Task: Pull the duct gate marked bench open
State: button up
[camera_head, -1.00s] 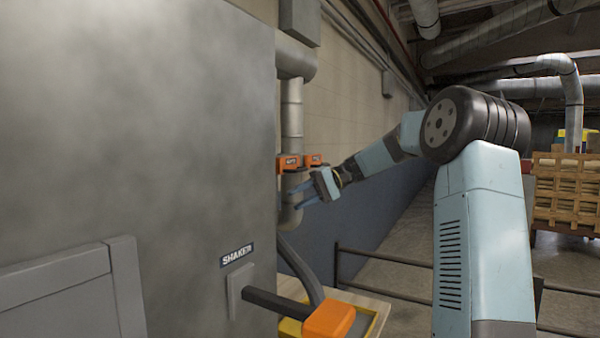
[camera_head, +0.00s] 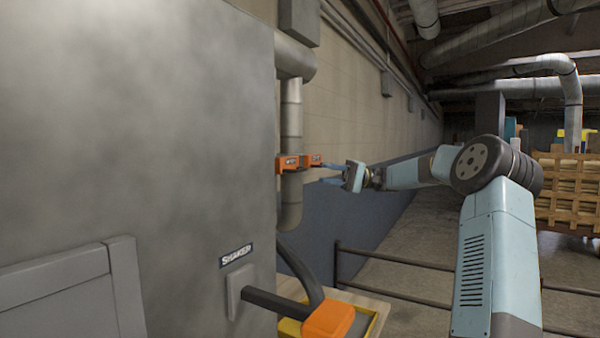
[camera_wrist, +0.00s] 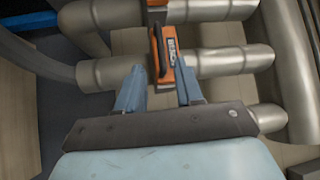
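Two orange duct gates sit on the grey vertical ducts in the head view, a left one (camera_head: 288,163) and a right one (camera_head: 313,159). Their labels are too small to read surely there. My gripper (camera_head: 329,174) is just right of the right gate, level with it. In the wrist view an orange gate with a white label (camera_wrist: 172,48) and a dark bar handle (camera_wrist: 158,46) lies ahead of my gripper (camera_wrist: 159,70).
A large grey cabinet (camera_head: 130,130) fills the left of the head view, with a SHAKER sign (camera_head: 236,256) and an orange-ended lever (camera_head: 328,320). Dark railings (camera_head: 400,260) stand at lower middle. Grey ducts (camera_wrist: 225,62) surround the gate in the wrist view.

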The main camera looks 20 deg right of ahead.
aim_at(302, 170)
jog(key=a, duration=0.6)
jog(key=a+r, duration=0.1)
jog(key=a, duration=0.2)
jog(key=shift+r, duration=0.1)
jog(key=shift+c, duration=0.3)
grip_shut()
jog(key=shift+s, duration=0.1)
